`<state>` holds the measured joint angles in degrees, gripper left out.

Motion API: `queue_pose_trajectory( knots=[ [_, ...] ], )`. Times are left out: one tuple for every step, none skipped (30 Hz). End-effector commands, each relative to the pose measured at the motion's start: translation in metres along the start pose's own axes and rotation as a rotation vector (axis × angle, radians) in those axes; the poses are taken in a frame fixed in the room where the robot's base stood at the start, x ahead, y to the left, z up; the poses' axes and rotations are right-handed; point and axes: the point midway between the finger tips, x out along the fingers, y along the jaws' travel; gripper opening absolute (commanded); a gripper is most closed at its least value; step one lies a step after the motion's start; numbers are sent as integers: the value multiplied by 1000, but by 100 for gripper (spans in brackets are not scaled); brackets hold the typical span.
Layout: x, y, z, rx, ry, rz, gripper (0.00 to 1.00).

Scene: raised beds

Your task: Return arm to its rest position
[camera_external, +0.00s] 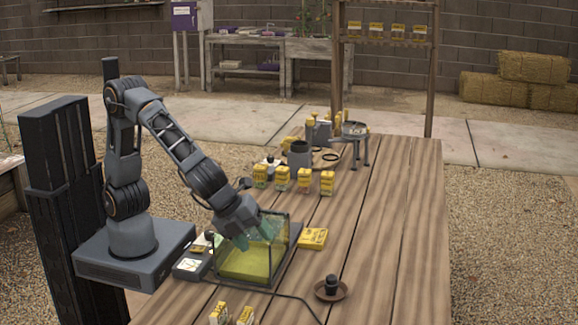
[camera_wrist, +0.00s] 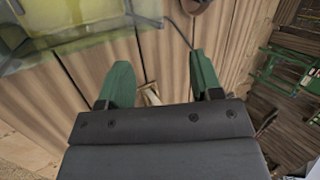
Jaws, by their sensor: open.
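My arm reaches forward and down from its base at the left side of the wooden table (camera_external: 385,230). My gripper (camera_external: 254,236) points down at the glass-walled box with a yellow-green floor (camera_external: 245,265). Its green fingers overlap the box in this view; I cannot tell whether they are inside it or above it. In the wrist view my gripper (camera_wrist: 162,75) has its two fingers wide apart, with nothing held between them. The box's yellow part (camera_wrist: 80,28) shows at the upper left there.
Several yellow packets (camera_external: 282,178) stand behind the box, and a yellow packet (camera_external: 313,238) lies right of it. A brown dish with a dark knob (camera_external: 331,288) sits to the right. Two packets (camera_external: 232,315) are at the front edge. The table's right side is clear.

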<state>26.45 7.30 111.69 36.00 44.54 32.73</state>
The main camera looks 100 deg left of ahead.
Motion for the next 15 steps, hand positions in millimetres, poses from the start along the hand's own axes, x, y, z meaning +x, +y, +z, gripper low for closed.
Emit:
queue_pose_trajectory(
  knots=[
    [-21,0,27,-159,20,29,59],
    [-29,4,41,-253,24,51,59],
    [-40,12,63,-376,19,80,59],
    [-47,19,79,-468,12,104,59],
    [-55,26,93,-560,7,125,59],
    [-64,36,111,-682,1,151,59],
    [-71,44,122,-768,-3,171,59],
    [-77,53,132,-848,-6,190,59],
    [-84,63,142,-948,-10,211,59],
    [-89,71,149,-1016,-13,226,59],
    [-94,78,155,-1080,-15,241,59],
    [-98,86,161,-1157,-17,258,59],
    [-102,92,165,-1210,-17,269,59],
    [-105,98,168,-1254,-18,279,59],
    [-108,104,171,-1307,-20,291,59]
  ],
)
